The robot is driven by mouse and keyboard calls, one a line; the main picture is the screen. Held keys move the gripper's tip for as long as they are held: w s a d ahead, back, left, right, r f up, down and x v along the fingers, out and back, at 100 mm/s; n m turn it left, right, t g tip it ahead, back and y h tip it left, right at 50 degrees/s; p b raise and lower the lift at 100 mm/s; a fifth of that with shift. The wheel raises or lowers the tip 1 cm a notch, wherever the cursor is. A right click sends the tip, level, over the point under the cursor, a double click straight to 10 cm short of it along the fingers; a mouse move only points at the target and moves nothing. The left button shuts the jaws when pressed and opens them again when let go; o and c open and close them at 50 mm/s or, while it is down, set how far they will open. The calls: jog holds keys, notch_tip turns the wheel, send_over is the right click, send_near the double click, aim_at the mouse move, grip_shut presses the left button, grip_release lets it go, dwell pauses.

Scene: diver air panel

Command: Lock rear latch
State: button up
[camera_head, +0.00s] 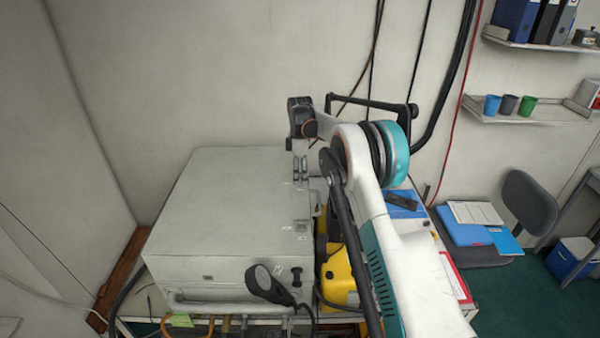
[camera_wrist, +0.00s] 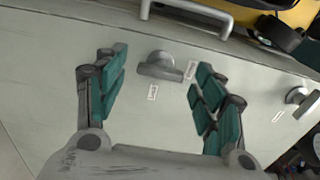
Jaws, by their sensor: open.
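The grey case (camera_head: 225,220) stands shut on the bench in the head view. My gripper (camera_head: 300,170) is over the far right edge of its lid, pointing down. In the wrist view my gripper (camera_wrist: 160,92) is open, with teal-padded fingers either side of a grey latch knob (camera_wrist: 160,67). This appears to be the rear latch; it lies beyond the space between the fingers, and I see no contact. Its grip lies roughly across the picture, between two small white labels. A second latch (camera_wrist: 299,96) is at the right; the head view shows a latch (camera_head: 302,226) nearer the front.
A carrying handle (camera_wrist: 185,14) is at the top of the wrist view. Yellow equipment (camera_head: 338,275) sits close to the case's right side, partly behind my arm. Cables hang on the wall behind.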

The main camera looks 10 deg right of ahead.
jog(key=c, duration=1.1)
jog(key=shift+m+b, duration=0.3)
jog(key=shift+c, duration=0.2)
jog(key=m+b, duration=0.2)
jog(key=shift+f+m, duration=0.1)
jog(key=shift+m, duration=0.2)
jog(key=m+b, duration=0.3)
jog(key=m, duration=0.2)
jog(key=m+b, duration=0.1)
jog(key=m, duration=0.4)
jog(key=shift+b, duration=0.3)
jog(key=m, duration=0.4)
jog(key=shift+m+b, duration=0.3)
jog(key=shift+b, duration=0.1)
